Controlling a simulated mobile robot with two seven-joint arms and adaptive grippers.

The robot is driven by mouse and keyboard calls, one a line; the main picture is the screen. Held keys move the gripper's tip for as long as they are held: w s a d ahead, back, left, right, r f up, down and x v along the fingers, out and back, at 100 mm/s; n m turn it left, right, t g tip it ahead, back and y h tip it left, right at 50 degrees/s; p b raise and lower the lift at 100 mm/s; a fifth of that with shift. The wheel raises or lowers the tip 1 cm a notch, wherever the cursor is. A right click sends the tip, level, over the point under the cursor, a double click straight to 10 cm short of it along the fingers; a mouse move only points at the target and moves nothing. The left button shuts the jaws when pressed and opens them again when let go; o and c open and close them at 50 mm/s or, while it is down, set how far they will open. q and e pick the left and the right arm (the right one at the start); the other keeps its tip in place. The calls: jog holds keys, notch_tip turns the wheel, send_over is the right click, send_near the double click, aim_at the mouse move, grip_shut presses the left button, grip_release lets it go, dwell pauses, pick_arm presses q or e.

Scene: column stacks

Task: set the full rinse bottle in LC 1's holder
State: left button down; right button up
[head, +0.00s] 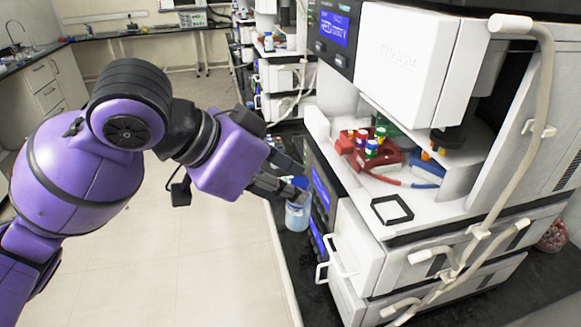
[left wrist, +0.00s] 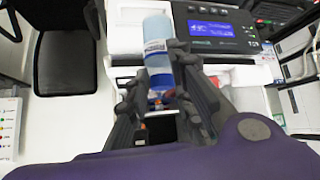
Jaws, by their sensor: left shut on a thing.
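A bottle of pale blue liquid (head: 297,216) with a blue cap and white label is between the fingers of my left gripper (head: 282,187). My left gripper is shut on it. In the head view the bottle is roughly upright beside the front of the nearest white instrument stack. In the left wrist view the bottle (left wrist: 157,50) shows between the fingertips (left wrist: 153,68). A black square frame, which looks like the holder (head: 392,210), lies empty on the white ledge of that stack, right of the bottle. My right gripper is not in view.
The stack (head: 405,50) has a tray of colour-capped bottles (head: 370,145) and a red carrier beside the ledge. Pale tubing (head: 540,90) runs down its right side. More stacks stand behind along the dark bench (head: 290,245). The floor (head: 190,250) at left is clear.

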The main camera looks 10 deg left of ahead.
pick_arm(q)
jog(key=s+d+r+m+g+h, duration=0.1)
jog(key=s+r+m, duration=0.1)
jog(key=s+r, duration=0.3)
jog(key=w+d, duration=0.3)
jog(key=d, duration=0.3)
jog(key=w+d, duration=0.3)
jog(key=d, duration=0.4)
jog(key=shift+d+r, duration=0.15)
jog(key=shift+r, duration=0.05)
dwell(0.6)
jog(key=shift+d, duration=0.45)
dwell(0.8)
jog(key=shift+f, duration=0.9)
dwell(0.8)
jog(key=c, duration=1.5)
grip_release()
jog(key=shift+o, duration=0.2)
